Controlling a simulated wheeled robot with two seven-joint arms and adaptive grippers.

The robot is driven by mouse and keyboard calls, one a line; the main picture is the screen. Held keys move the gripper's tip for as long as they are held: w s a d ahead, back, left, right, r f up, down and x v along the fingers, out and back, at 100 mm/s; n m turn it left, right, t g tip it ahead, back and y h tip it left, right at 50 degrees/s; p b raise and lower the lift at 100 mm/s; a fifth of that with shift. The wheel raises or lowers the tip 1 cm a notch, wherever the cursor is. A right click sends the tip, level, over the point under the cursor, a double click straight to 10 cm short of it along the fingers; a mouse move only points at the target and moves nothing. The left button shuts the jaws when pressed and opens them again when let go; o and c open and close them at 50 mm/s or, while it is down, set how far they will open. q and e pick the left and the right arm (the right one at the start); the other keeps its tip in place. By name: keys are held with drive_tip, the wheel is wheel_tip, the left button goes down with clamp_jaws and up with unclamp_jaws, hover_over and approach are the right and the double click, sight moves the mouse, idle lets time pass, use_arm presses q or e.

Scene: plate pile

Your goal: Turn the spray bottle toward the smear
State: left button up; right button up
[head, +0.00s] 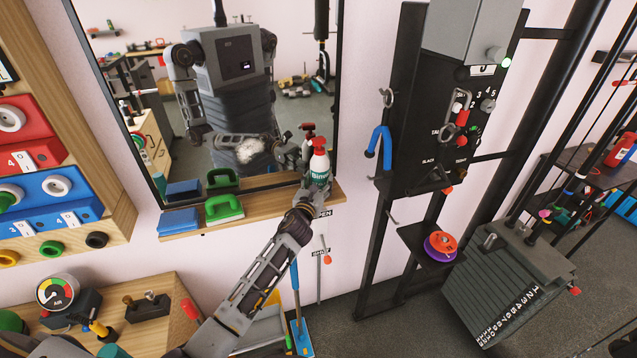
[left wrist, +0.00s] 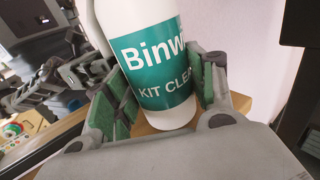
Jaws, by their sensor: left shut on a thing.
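The spray bottle (head: 320,166) is white with a red top and a green label, and stands upright at the right end of the wooden shelf below the mirror. In the left wrist view the bottle (left wrist: 150,55) fills the middle, with its label facing the camera and its top out of frame. My left gripper (head: 313,187) is shut on the bottle, with green-padded fingers (left wrist: 165,95) on both sides of it. A whitish smear (head: 252,152) is on the mirror (head: 290,85), left of the bottle. Which way the nozzle points is hard to tell. My right gripper is not in view.
A green-handled tool (head: 223,209) and a blue block (head: 179,222) lie on the shelf (head: 268,203), left of the bottle. A black rack (head: 405,130) with a blue hook stands to the right. My own reflection shows in the mirror.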

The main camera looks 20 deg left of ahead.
use_arm(q)
drive_tip(key=shift+r, duration=0.1)
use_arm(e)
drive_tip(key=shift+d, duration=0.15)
use_arm(q)
drive_tip(key=o, duration=1.4)
drive_tip(key=shift+o, duration=1.8)
drive_tip(key=shift+f, duration=0.2)
drive_tip(key=shift+s, duration=1.5)
drive_tip(key=s, duration=0.9)
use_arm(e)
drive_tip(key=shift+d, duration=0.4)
use_arm(q)
drive_tip(key=shift+r, duration=0.15)
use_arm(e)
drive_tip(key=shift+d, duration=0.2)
